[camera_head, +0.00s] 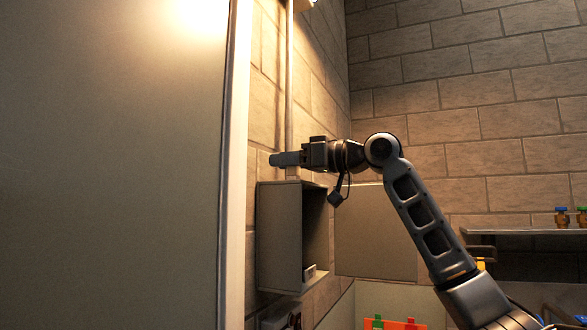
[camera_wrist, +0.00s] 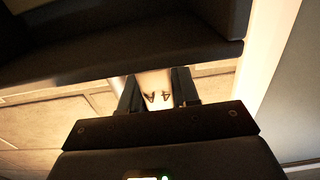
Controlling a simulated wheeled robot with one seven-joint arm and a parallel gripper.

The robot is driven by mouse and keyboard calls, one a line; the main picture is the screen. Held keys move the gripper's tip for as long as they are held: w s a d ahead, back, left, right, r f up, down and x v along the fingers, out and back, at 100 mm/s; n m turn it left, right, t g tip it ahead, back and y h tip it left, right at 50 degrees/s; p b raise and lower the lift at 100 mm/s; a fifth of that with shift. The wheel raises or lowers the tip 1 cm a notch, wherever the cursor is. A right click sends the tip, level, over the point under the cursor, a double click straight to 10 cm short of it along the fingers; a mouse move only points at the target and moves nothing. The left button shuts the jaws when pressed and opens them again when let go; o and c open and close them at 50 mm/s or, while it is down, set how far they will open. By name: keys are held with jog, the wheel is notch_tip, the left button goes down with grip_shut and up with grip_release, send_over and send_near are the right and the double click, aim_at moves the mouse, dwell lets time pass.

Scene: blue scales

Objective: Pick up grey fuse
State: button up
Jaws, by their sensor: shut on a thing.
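In the wrist view the fuse (camera_wrist: 154,83) looks pale with dark marks. It sits between the two dark fingers of my gripper (camera_wrist: 157,92). The fingers cover its sides, and its far end is partly hidden by a dark part above.
The box's open door (camera_head: 375,245) hangs to its right, below my arm. A large grey panel (camera_head: 110,170) with a pale edge stands close on the left. A shelf (camera_head: 530,232) with small coloured valves is at right. Orange and green things lie low in the middle.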

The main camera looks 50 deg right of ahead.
jog(key=shift+r, duration=0.15)
grip_shut()
notch_tip(320, 180, up, 4)
jog(key=shift+r+b, duration=0.1)
jog(key=shift+b, duration=0.45)
jog(key=s+d+r, duration=0.2)
jog(key=d+r, duration=0.1)
jog(key=d, duration=0.2)
jog(key=s+d+r+b, duration=0.1)
jog(key=s+d+r, duration=0.2)
jog(key=d, duration=0.2)
jog(key=shift+d+r, duration=0.25)
jog(key=shift+s, duration=0.1)
